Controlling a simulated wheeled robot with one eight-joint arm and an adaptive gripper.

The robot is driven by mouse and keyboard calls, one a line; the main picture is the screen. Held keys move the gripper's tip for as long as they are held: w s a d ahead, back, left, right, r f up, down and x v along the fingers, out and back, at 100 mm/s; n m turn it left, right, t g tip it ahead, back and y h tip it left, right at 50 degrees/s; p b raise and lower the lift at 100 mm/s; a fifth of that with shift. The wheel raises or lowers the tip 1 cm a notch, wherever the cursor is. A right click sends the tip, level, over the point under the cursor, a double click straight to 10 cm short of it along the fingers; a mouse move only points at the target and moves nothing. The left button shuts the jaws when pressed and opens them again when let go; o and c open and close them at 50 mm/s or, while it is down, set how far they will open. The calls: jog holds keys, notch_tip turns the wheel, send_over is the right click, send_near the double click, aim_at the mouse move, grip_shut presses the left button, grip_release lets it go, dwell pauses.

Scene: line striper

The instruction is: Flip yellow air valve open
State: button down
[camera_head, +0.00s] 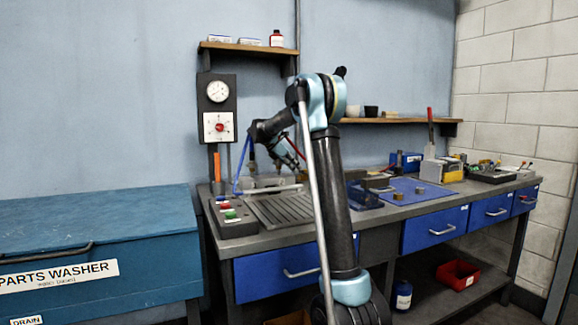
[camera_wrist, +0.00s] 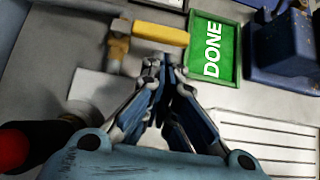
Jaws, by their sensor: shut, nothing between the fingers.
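In the head view my gripper (camera_head: 287,160) is low over the left part of the bench, and the valve cannot be made out there.
A green DONE tray (camera_wrist: 236,50) lies right of the fingertips, with a dark blue block (camera_wrist: 285,48) beyond. A slatted light panel (camera_wrist: 265,140) is lower right; a black-and-red item (camera_wrist: 22,143) is lower left. The head view shows a gauge panel (camera_head: 217,105) behind the workbench (camera_head: 340,213).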

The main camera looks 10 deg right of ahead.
jog(key=shift+x, duration=1.75)
jog(key=shift+s+a, duration=0.1)
jog(key=shift+a, duration=0.05)
